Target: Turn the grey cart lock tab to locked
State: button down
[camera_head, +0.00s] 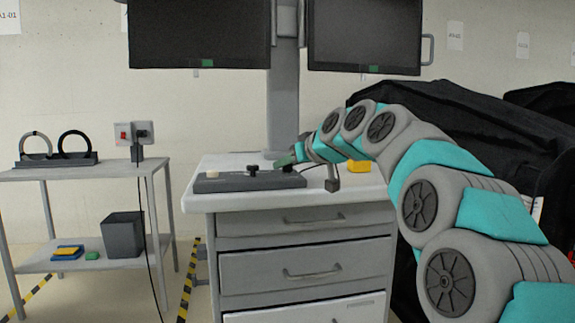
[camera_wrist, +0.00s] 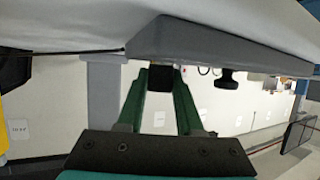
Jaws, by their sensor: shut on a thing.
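A low dark grey panel (camera_head: 235,183) lies on the white top of the grey drawer cabinet (camera_head: 300,235). It bears a cream knob (camera_head: 212,174) at the left, a black knob (camera_head: 253,170) in the middle and another dark knob (camera_head: 287,169) at the right. My gripper (camera_head: 285,161) is at the right knob. In the wrist view, upside down, its green fingers (camera_wrist: 162,76) stand on either side of a dark block on the panel (camera_wrist: 210,47), shut on it. The middle knob shows beside them (camera_wrist: 228,77). I cannot make out a grey cart lock tab or its setting.
A yellow block (camera_head: 359,166) lies behind my arm on the cabinet. Two dark monitors (camera_head: 200,35) hang above. A side table (camera_head: 110,172) with rings and a switch box (camera_head: 133,134) stands left. Black-covered bulk (camera_head: 470,125) fills the right.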

jog(key=shift+r+m+t+h+p, duration=0.15)
jog(key=shift+m+t+h+p, duration=0.45)
jog(key=shift+m+h+p, duration=0.45)
jog(key=shift+m+t+h+p, duration=0.5)
jog(key=shift+m+h+p, duration=0.45)
jog(key=shift+h+p, duration=0.1)
jog(key=c, duration=0.6)
grip_release()
jog(key=shift+o, duration=0.2)
jog(key=b+v, duration=0.1)
jog(key=v, duration=0.6)
jog(key=shift+s+r, duration=0.1)
jog(key=shift+s, duration=0.3)
